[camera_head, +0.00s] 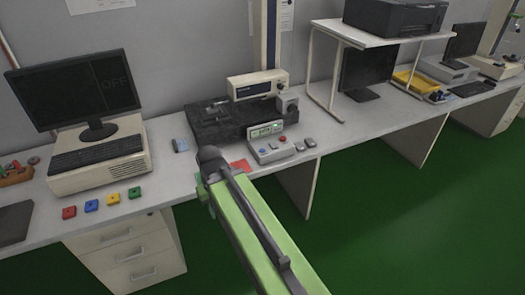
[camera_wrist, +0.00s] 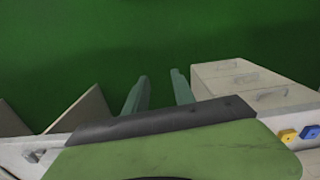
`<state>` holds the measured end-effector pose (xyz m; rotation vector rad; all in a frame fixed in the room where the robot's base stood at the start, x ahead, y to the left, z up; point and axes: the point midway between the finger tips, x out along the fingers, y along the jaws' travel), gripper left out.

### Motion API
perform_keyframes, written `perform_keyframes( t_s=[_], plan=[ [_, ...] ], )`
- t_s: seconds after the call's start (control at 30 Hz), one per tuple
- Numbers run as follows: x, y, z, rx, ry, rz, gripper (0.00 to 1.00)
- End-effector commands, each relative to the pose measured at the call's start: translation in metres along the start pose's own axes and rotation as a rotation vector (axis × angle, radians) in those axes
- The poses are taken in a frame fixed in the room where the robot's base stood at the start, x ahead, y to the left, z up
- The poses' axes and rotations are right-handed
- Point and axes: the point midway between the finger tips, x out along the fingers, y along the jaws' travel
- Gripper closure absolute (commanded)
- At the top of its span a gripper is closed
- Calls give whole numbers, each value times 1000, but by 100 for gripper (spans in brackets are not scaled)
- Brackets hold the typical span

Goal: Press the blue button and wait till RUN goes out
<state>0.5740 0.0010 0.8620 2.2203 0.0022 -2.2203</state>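A light grey control box (camera_head: 270,150) stands near the front of the desk in the head view, with a small screen lit green (camera_head: 265,130) on top. Its sloped face carries a red button (camera_head: 283,138) and smaller controls to its left; which is blue is too small to tell surely, and the screen's text is unreadable. My gripper (camera_head: 205,168) is at the desk's front edge, left of the box and apart from it; its fingers are mostly hidden there. In the wrist view my gripper (camera_wrist: 159,76) has two teal fingers apart with nothing between them.
A dark machine with a beige head (camera_head: 257,85) stands behind the box. A red pad (camera_head: 240,165) lies left of the box. Red, blue (camera_head: 91,206), yellow and green blocks lie before the computer (camera_head: 98,158). Green floor (camera_wrist: 80,45) is clear before the desk.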

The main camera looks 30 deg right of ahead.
Motion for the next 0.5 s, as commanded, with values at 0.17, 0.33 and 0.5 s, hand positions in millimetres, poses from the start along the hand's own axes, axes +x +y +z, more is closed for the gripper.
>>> perform_keyframes(
  t_s=[0.17,0.33,0.5],
  plan=[
    [0,0,0,0,0,0,94],
    [0,0,0,0,0,0,100],
    [0,0,0,0,0,0,100]
  ],
)
